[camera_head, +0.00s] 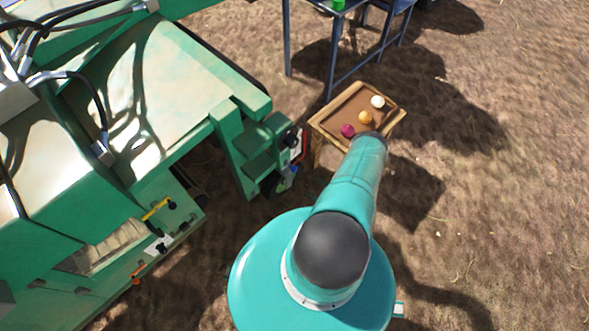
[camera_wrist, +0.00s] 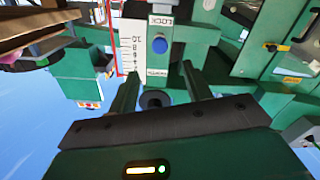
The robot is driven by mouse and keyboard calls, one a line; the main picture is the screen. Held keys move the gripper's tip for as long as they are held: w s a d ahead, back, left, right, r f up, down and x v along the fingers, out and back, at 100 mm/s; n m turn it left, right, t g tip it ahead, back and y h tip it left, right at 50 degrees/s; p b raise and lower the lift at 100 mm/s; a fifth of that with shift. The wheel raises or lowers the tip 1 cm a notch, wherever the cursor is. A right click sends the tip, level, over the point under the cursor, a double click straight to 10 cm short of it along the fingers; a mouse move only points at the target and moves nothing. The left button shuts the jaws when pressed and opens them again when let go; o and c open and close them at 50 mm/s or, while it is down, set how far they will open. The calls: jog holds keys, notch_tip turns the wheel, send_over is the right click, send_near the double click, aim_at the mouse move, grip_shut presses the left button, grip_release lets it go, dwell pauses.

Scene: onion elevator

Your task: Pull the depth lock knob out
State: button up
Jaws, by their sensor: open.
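A black round part (camera_wrist: 155,98) shows lower, between my fingers. I cannot tell for sure which of the two is the depth lock knob. My gripper (camera_wrist: 160,70) is open, its fingers on either side of the panel in the picture, with nothing held. In the head view, my arm hides the gripper.
The green machine (camera_head: 155,95) fills the left of the head view. A wooden tray table (camera_head: 325,128) with magenta, orange and white onions stands near my arm. A blue-legged table (camera_head: 331,60) stands behind. Dry ground at the right is clear.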

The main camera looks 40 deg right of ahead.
aim_at(296, 171)
jog(key=w, duration=1.3)
jog(key=shift+a, duration=0.15)
jog(key=shift+c, duration=0.2)
grip_shut()
